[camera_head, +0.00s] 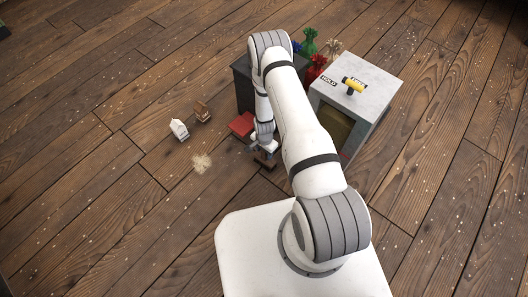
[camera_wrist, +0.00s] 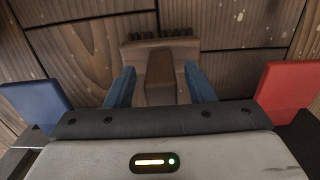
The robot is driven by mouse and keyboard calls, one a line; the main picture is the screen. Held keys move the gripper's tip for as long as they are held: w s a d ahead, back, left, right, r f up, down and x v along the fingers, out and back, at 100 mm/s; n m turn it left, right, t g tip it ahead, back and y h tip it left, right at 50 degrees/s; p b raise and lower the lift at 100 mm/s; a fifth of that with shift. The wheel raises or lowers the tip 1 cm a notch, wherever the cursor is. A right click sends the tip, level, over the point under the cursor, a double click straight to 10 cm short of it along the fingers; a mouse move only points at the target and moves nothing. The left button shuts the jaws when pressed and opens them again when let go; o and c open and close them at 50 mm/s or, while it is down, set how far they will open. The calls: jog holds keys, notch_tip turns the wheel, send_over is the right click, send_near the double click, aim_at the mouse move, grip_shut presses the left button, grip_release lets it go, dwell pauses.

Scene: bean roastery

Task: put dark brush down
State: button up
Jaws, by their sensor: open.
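The dark brush (camera_wrist: 161,76) is in the wrist view, its brown handle toward me and its row of dark bristles at the far end. It appears to lie on the wooden floor. My gripper (camera_wrist: 160,88) is open, with one blue finger on each side of the handle and a gap visible on both sides. In the head view, my gripper (camera_head: 264,147) is low, in front of the grey cabinet, and the brush (camera_head: 265,159) shows as a small dark shape just below it, partly hidden by my arm.
A red block (camera_head: 242,125) is close to the left of my gripper. A white-topped cabinet (camera_head: 372,80) with a yellow handle stands right; coloured sacks (camera_head: 318,62) stand behind.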

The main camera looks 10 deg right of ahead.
notch_tip(320, 180, up, 11)
jog(key=p, duration=0.3)
jog(key=shift+f, duration=0.1)
notch_tip(320, 180, up, 32)
jog(key=s+n, duration=0.1)
jog(key=n, duration=0.4)
jog(key=s+r+n+t, duration=0.1)
jog(key=s+r+n, duration=0.4)
jog(key=s+r, duration=1.2)
jog(key=s, duration=0.2)
jog(key=shift+s+d+r+n, duration=0.15)
jog(key=shift+s+r+n, duration=0.15)
jog(key=shift+r+n, duration=0.1)
jog(key=shift+o, duration=0.4)
jog(key=shift+f, duration=0.1)
